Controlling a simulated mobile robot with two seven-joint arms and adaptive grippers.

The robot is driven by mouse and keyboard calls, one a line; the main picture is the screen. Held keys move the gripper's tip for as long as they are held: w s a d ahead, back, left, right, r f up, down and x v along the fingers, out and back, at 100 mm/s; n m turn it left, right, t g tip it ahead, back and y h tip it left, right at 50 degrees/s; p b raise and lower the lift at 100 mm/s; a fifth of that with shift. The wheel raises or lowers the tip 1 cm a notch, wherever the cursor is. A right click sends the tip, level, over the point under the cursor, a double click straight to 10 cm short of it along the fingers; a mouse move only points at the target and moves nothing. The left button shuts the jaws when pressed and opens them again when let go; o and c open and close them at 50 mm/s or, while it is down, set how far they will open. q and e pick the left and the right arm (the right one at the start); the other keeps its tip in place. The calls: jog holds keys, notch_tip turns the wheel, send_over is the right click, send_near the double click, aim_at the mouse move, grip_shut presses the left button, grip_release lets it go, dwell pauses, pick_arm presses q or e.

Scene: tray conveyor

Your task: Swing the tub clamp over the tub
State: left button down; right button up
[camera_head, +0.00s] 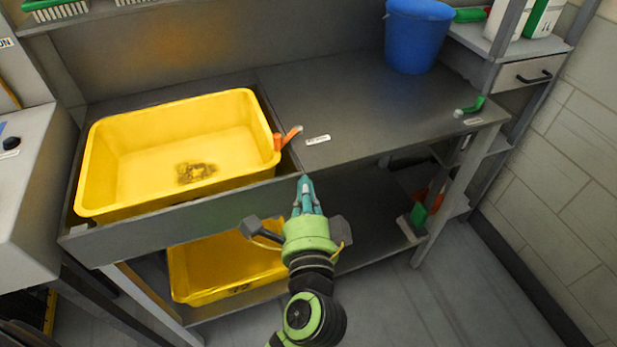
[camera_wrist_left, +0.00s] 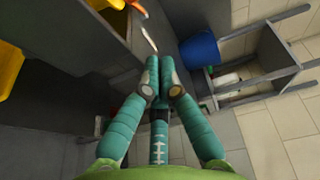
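The yellow tub (camera_head: 180,206) sits in the recess at the left of the grey bench in the head view. The tub clamp (camera_head: 287,138), an orange-red lever with a grey tip, is at the tub's right rim, its lever pointing right and away from the tub. The clamp also shows in the left wrist view (camera_wrist_left: 137,6), cut by the top edge. My left gripper (camera_head: 306,182) is in front of the bench's front edge, below the clamp and apart from it. Its teal fingers (camera_wrist_left: 160,80) are drawn together with nothing seen between them. My right gripper is not in view.
A blue bucket (camera_head: 417,38) stands at the bench's back right. A small green lever (camera_head: 470,107) is at its right end. A second yellow tub (camera_head: 225,285) is on the shelf below. The bench top right of the clamp is mostly clear.

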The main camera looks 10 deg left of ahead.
pick_arm(q)
jog(key=p+x, duration=0.1)
jog(key=x, duration=0.8)
jog(key=shift+r+p, duration=0.2)
jog(key=shift+p, duration=0.2)
jog(key=shift+w+a+f+p, duration=0.15)
jog(key=shift+w+a+p, duration=0.15)
jog(key=shift+a, duration=0.55)
jog(key=shift+w+a+f+p, duration=0.15)
jog(key=shift+w+a, duration=0.3)
jog(key=shift+a, duration=0.45)
jog(key=shift+r, duration=0.1)
jog(key=shift+a+m+h+p, duration=0.3)
jog(key=shift+h+p, duration=0.1)
jog(key=shift+p, duration=0.15)
